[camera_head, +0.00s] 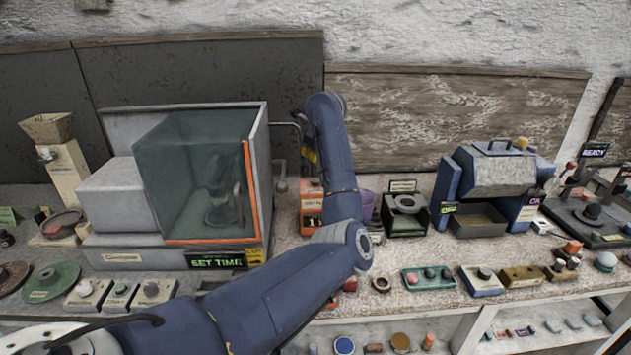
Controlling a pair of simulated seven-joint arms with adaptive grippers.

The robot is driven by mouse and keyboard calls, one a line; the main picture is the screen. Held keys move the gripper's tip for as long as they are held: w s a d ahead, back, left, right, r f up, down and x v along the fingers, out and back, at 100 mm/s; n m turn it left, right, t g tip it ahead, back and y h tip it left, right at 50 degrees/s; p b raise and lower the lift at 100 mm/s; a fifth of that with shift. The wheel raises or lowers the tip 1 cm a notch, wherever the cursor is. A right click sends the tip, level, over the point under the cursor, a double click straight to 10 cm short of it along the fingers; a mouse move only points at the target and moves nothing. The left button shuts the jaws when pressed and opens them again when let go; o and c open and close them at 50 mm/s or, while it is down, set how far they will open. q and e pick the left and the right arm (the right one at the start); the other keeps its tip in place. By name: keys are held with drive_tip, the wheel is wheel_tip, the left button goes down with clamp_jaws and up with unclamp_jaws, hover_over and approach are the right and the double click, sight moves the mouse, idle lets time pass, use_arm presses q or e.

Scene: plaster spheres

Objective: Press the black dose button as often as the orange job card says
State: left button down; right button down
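A low blue-and-white box with a black button (485,273) sits at the front of the bench, right of centre. Its label is too small to read, so I cannot tell whether it is the dose button. An orange box-like thing with a pale label (312,203) stands behind my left arm, partly hidden; I cannot read it or tell whether it is the job card. My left arm comes in from the lower left, bends at mid-picture and rises towards the back wall. Its gripper does not show. My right arm and gripper are out of view.
A glass-fronted machine (118,195) with a "SET TIME" display (216,261) stands left. Grey button boxes (152,292) line the front left. A shelf below holds small items.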

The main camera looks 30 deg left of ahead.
sight(315, 182)
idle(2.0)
use_arm(q)
drive_tip(key=shift+w+d+r+n+t+h, duration=0.1)
drive_tip(key=shift+d+r+n+t+h, duration=0.4)
drive_tip(key=shift+n, duration=1.35)
drive_tip(key=shift+w+a+r+n+t+h, duration=0.15)
drive_tip(key=shift+r+n+h, duration=0.6)
drive_tip(key=shift+n, duration=1.15)
drive_tip(key=shift+w+d+r+n+t+h, duration=0.1)
drive_tip(key=shift+d+r+n+t+h, duration=0.4)
drive_tip(key=shift+n, duration=1.35)
drive_tip(key=shift+a+r, duration=0.15)
drive_tip(key=shift+a, duration=0.1)
drive_tip(key=shift+f, duration=4.4)
